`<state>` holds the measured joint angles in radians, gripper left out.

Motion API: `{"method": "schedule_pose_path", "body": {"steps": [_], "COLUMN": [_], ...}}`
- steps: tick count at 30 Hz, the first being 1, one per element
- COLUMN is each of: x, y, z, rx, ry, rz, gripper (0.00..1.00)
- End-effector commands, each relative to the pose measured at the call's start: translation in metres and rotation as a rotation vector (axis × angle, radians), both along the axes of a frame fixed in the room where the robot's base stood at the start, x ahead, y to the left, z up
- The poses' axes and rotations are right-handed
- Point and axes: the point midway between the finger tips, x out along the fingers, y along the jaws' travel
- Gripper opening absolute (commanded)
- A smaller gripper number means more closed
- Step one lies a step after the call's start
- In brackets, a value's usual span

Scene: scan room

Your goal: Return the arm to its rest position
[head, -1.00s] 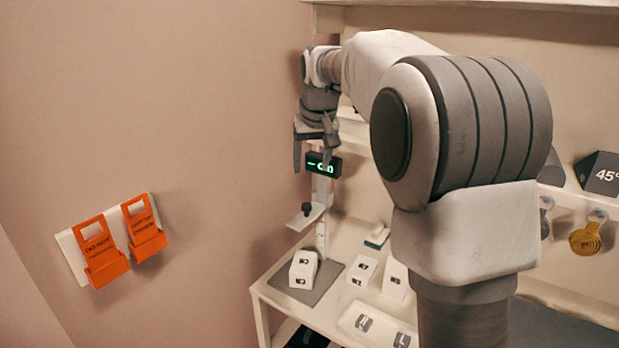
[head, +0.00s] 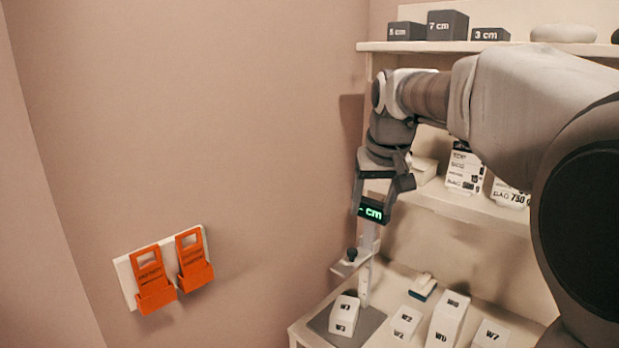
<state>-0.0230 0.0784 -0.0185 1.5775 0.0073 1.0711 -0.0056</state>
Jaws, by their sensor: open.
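My gripper (head: 377,205) is open and points down in the head view, at the end of my arm, which reaches in from the right. Its fingers show at either side of the green-lit "cm" display (head: 371,210) on top of an upright measuring stand (head: 365,270). I cannot tell whether the fingers touch the display. A small white block marked W3 (head: 344,316) sits on the grey mat (head: 369,324) at the foot of the stand.
Several white W blocks (head: 448,318) stand on the lower table. Shelves behind hold dark blocks such as 7 cm (head: 447,25) and labelled bags (head: 464,168). Two orange holders (head: 153,281) hang on the left wall. The space before that wall is free.

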Motion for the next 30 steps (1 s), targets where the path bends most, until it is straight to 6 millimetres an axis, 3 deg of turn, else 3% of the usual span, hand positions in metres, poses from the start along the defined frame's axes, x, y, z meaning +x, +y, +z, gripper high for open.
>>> {"method": "schedule_pose_path", "body": {"steps": [4, 11, 21, 25, 30], "x": [-0.049, -0.120, -0.218, -0.246, -0.265], "y": [-0.001, -0.002, -0.003, -0.004, -0.004], "z": [0.008, 0.002, -0.034, -0.052, -0.067], "rx": [0.002, 0.002, -0.001, -0.002, -0.003], "ry": [-0.015, -0.035, -0.064, -0.072, -0.077], "rz": [-0.001, -0.004, -0.007, -0.009, -0.009], "gripper": [0.64, 0.64, 0.64, 0.64, 0.64]}}
